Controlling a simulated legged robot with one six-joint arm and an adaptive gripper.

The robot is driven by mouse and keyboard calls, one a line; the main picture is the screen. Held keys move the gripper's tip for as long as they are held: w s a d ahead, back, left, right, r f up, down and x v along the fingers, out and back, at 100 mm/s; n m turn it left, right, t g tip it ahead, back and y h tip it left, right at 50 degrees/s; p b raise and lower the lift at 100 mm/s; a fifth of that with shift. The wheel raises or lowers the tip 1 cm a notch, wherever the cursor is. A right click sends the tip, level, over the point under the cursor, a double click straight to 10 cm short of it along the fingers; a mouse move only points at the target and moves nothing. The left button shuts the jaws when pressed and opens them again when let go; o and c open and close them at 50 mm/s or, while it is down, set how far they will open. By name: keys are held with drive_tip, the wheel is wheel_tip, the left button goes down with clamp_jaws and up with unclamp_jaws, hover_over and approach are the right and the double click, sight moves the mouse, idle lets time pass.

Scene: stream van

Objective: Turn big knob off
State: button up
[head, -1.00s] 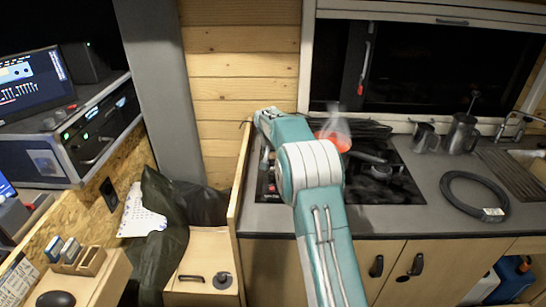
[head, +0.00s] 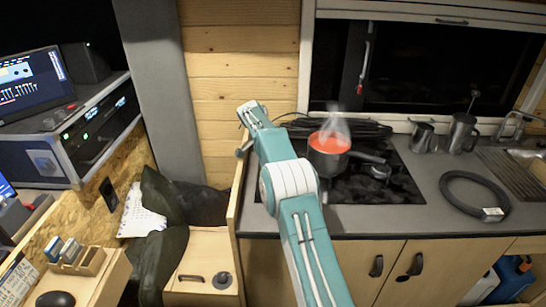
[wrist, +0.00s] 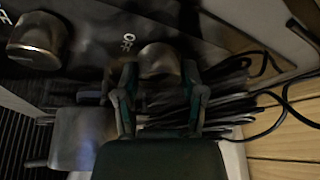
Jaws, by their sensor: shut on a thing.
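In the wrist view, a rounded metallic knob (wrist: 160,60) on a dark panel sits between the two fingers of my gripper (wrist: 160,82), which is shut on it. The white letters "OFF" are printed on the panel beside this knob. A second metallic knob (wrist: 37,40) stands apart at the upper left of the wrist view, with part of another white marking near it. In the head view my arm reaches toward the counter's left end, and the held knob cannot be made out there.
Dark cables (wrist: 265,110) lie close beside my gripper, near a wooden wall. On the black stove (head: 370,190) stands a dark pot (head: 328,160) with orange contents. A wooden partition (head: 238,200) edges the counter's left end. A coiled black hose (head: 447,195) lies right of the stove.

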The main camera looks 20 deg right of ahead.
drive_tip(key=shift+a+f+m+g, duration=0.2)
drive_tip(key=shift+m+g, duration=0.1)
drive_tip(key=shift+m, duration=0.3)
drive_tip(key=o, duration=1.2)
drive_tip(key=shift+w, duration=0.1)
drive_tip(key=shift+c, duration=0.2)
drive_tip(key=shift+r, duration=0.1)
drive_tip(key=shift+r, duration=0.1)
drive_tip(key=shift+r, duration=0.2)
drive_tip(key=shift+v, duration=3.4)
drive_tip(key=shift+w+a, duration=0.1)
